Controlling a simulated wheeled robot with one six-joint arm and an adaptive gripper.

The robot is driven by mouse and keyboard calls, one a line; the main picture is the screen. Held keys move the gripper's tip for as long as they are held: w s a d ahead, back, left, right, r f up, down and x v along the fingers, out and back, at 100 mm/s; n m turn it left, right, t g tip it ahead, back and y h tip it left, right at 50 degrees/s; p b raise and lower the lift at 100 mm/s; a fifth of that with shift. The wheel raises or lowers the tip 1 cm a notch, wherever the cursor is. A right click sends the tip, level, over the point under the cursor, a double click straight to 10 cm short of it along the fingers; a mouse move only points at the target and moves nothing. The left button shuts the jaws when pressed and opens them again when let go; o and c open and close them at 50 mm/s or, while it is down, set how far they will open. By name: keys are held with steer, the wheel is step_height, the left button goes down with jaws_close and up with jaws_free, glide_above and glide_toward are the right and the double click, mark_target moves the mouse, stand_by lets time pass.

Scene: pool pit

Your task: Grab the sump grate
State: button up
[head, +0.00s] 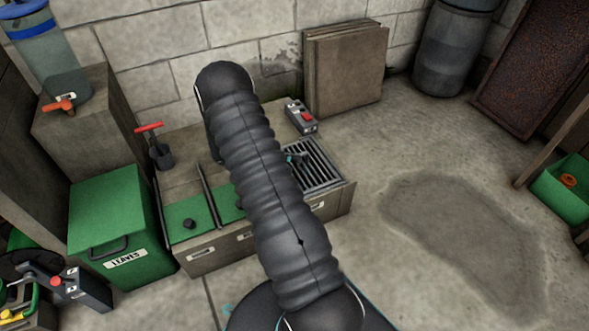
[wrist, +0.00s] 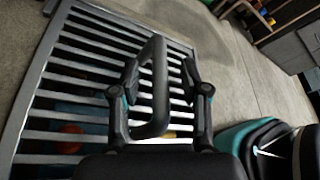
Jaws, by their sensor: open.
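The sump grate (head: 322,169) is a panel of pale metal bars set in the right end of a low box. It fills the left of the wrist view (wrist: 48,88), with a dark loop handle (wrist: 159,88) standing up from it. My gripper (wrist: 161,66) is open, with one finger on each side of the handle. I cannot tell whether either finger touches it. In the head view my arm hides part of the box, and only a bit of my gripper (head: 297,159) shows over the grate.
The low box also has green lids (head: 190,219). A green LEAVES bin (head: 112,215) stands left of it. A grey device with a red button (head: 301,116) and leaning boards (head: 345,70) are behind the grate. The floor to the right, with a damp patch (head: 460,230), is free.

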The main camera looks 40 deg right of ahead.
steer(key=shift+s+d+f, duration=0.1)
steer(key=shift+d, duration=0.1)
jaws_close()
stand_by(0.3)
